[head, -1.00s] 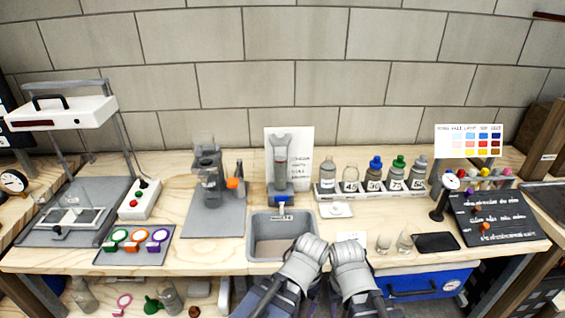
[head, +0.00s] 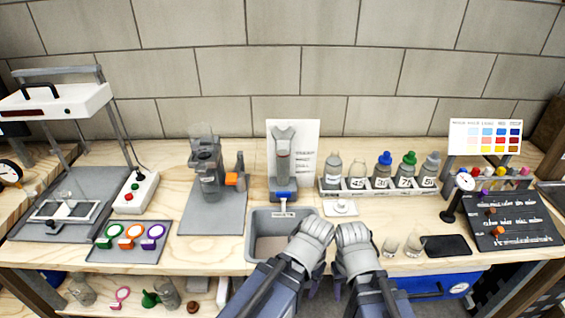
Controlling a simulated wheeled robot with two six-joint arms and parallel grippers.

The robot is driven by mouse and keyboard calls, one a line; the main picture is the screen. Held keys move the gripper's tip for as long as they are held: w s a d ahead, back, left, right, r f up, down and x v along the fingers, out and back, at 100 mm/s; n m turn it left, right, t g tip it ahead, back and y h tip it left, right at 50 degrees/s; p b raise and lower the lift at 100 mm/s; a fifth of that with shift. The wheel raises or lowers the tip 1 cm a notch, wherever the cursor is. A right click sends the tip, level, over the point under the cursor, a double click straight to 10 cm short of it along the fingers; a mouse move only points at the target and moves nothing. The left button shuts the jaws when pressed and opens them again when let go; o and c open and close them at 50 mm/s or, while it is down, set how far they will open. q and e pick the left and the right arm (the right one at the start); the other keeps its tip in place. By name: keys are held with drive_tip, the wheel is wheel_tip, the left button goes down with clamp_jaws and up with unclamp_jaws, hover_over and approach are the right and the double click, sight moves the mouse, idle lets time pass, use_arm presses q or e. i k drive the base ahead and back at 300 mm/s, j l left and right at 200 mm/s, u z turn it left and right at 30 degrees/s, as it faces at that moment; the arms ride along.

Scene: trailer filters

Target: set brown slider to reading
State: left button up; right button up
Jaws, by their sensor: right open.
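A black slider board (head: 519,203) with white lettering lies tilted at the right end of the bench. It carries a purple knob (head: 485,192), a brown slider (head: 491,211) and an orange slider (head: 498,232), one below another. The lettering is too small to read, so I cannot tell the brown slider's setting. My left gripper (head: 316,232) and right gripper (head: 352,235) are side by side at the front middle of the bench, well left of the board. The right one is open, with nothing visible in it. The left one's fingers cannot be made out.
A dial gauge on a stand (head: 459,196) rises just left of the board. A black pad (head: 446,246) and small glass cups (head: 414,244) lie between it and my right gripper. A bottle rack (head: 333,192) stands behind. A grey waste bin (head: 254,245) is close to my left gripper.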

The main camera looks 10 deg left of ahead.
sight(492, 210)
drive_tip(key=k+z, duration=0.15)
drive_tip(key=i+z, duration=0.15)
drive_tip(key=z, duration=0.95)
